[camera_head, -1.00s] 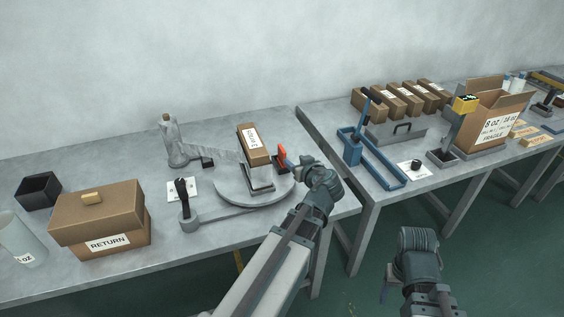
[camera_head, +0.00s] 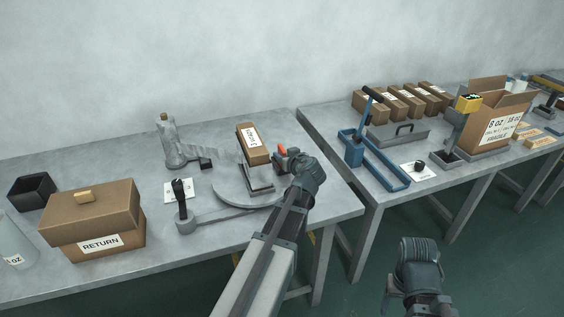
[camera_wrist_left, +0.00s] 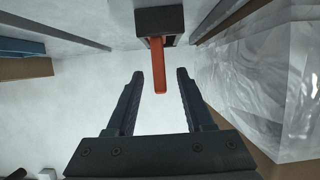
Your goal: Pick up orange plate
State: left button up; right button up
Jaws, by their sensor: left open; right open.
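The orange plate (camera_head: 281,150) is a small upright strip in a dark holder, just right of the carton on the round grey stand. In the left wrist view the orange plate (camera_wrist_left: 159,68) sticks out from its dark block, its free end between my fingertips. My left gripper (camera_head: 287,161) is right at the plate and hides part of it. In the wrist view my left gripper (camera_wrist_left: 160,77) is open, with a gap between the plate and each finger. My right gripper (camera_head: 391,288) hangs low in front of the right table, away from the plate.
The labelled carton (camera_head: 252,144) stands close left of the plate on the round stand (camera_head: 234,190). A RETURN box (camera_head: 95,217) is at the left. The right table holds a blue frame (camera_head: 380,160) and several cartons. Its front left corner is clear.

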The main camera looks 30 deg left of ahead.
pick_arm(q)
jog(key=x, duration=0.3)
jog(key=shift+f+b, duration=0.1)
jog(key=shift+b, duration=0.25)
jog(key=shift+s, duration=0.1)
grip_shut()
